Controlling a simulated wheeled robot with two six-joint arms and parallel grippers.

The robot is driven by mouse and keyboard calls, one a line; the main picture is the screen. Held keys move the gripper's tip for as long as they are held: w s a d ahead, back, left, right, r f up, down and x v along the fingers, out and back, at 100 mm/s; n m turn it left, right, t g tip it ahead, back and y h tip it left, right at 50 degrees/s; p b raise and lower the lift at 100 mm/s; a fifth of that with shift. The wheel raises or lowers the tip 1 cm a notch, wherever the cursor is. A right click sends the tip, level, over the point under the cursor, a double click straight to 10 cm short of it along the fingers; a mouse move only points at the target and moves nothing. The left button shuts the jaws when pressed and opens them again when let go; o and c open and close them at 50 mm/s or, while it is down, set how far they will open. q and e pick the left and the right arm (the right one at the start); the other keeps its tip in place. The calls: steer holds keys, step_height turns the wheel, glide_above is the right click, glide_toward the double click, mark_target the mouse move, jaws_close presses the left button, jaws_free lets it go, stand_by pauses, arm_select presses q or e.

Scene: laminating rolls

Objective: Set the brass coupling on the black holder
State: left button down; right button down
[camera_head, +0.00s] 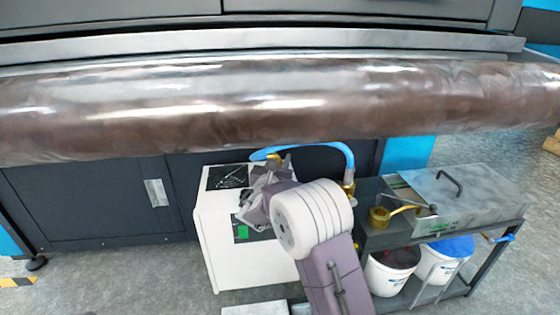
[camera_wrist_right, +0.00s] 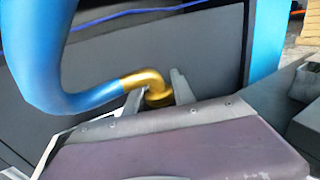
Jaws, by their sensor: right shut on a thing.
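The brass coupling (camera_head: 275,157) is on the left end of a blue hose (camera_head: 325,146) in the head view. In the right wrist view the coupling (camera_wrist_right: 145,78) is a bent brass elbow with a wider lower end between the two fingers. My right gripper (camera_wrist_right: 157,97) is shut on it. In the head view my right gripper (camera_head: 268,180) is over the white cabinet, partly hidden by its own wrist. I cannot clearly make out the black holder; a black square with white markings (camera_head: 228,177) lies on the cabinet top. My left gripper is not in view.
The white cabinet (camera_head: 212,240) stands below a large brown roll (camera_head: 250,100). To the right is a dark cart (camera_head: 375,240) with a metal box (camera_head: 465,200), a brass piece (camera_head: 379,217) and white buckets (camera_head: 390,272) below.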

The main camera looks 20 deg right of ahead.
steer(key=shift+f+b, duration=0.5)
steer(key=shift+f, duration=0.05)
steer(key=c, duration=1.3)
jaws_free()
steer(key=shift+r, duration=0.1)
steer(key=shift+c, duration=0.2)
steer(key=shift+b+v, duration=0.45)
steer(key=shift+v, duration=1.85)
steer(key=v, duration=0.6)
steer(key=shift+s+b, duration=0.2)
steer(key=shift+b, duration=0.1)
